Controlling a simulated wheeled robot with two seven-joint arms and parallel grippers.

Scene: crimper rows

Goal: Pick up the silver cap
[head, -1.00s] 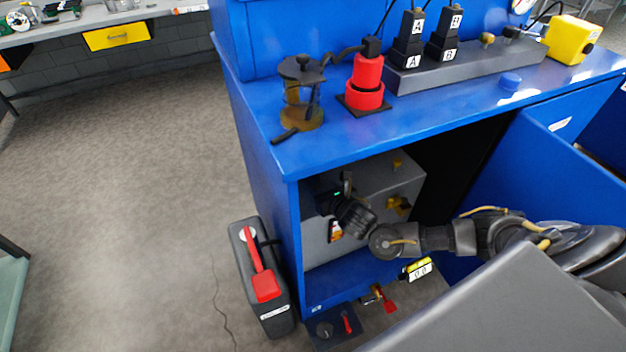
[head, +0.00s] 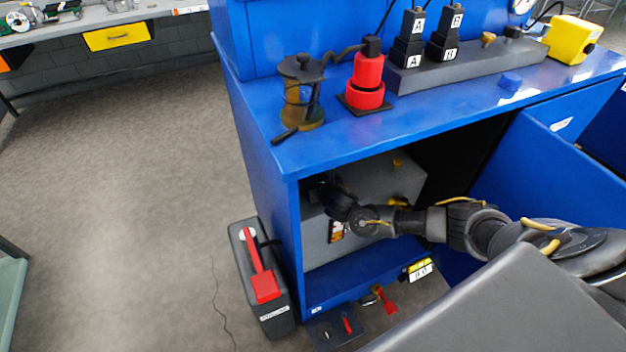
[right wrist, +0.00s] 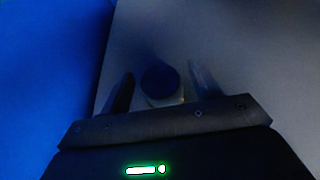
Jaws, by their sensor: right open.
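My right arm reaches from the right into the open blue cabinet. My right gripper (head: 322,187) is at the cabinet's left inner side, in shadow by the grey box. In the right wrist view my right gripper (right wrist: 160,85) is open. A round cap-like thing (right wrist: 162,84) with a dark top and a paler lower edge lies between or just beyond its two fingers. It is probably the silver cap, but shade hides its true colour. I cannot tell whether either finger touches it. The cap cannot be made out in the head view. My left gripper is not in view.
The grey box (head: 375,185) fills much of the cabinet. The blue cabinet wall (right wrist: 50,60) is close on the left in the wrist view. The open blue door (head: 560,165) stands to the right. A black and red case (head: 262,285) is on the floor.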

